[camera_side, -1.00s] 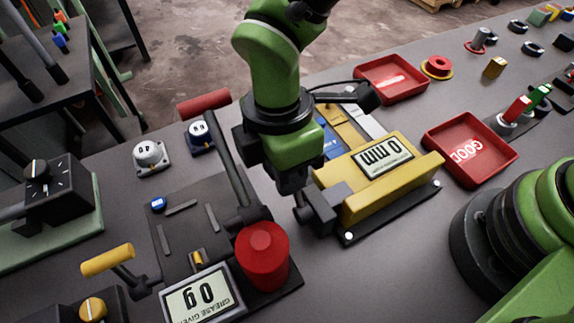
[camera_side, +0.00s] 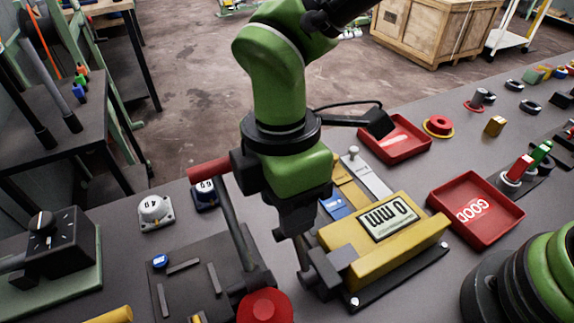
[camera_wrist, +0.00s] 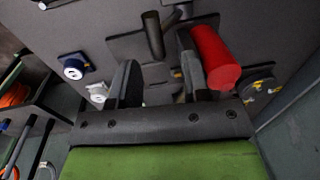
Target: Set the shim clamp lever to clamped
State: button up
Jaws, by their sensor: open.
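The yellow shim unit (camera_side: 385,235) with a "0 mm" display stands on a dark base. At its left end is a dark clamp block (camera_side: 325,268) with a short dark upright (camera_side: 303,254), which seems to be the clamp lever; its setting cannot be read. My gripper (camera_side: 294,222) points down just above and left of this upright, with contact unclear. In the wrist view my gripper (camera_wrist: 157,75) has its fingers apart with nothing visibly held. A dark post (camera_wrist: 153,36) shows beyond the fingers, and a red handle (camera_wrist: 215,58) lies close beside the right finger.
A long lever with a red grip (camera_side: 208,168) rises close left of my gripper. Its red cylinder (camera_side: 265,306) stands in front. A red tray marked GOOD (camera_side: 476,210) and another red tray (camera_side: 396,140) lie right and behind. White and blue dials (camera_side: 155,212) stand left.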

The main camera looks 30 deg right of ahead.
notch_tip(320, 180, up, 7)
jog(key=shift+f, duration=0.15)
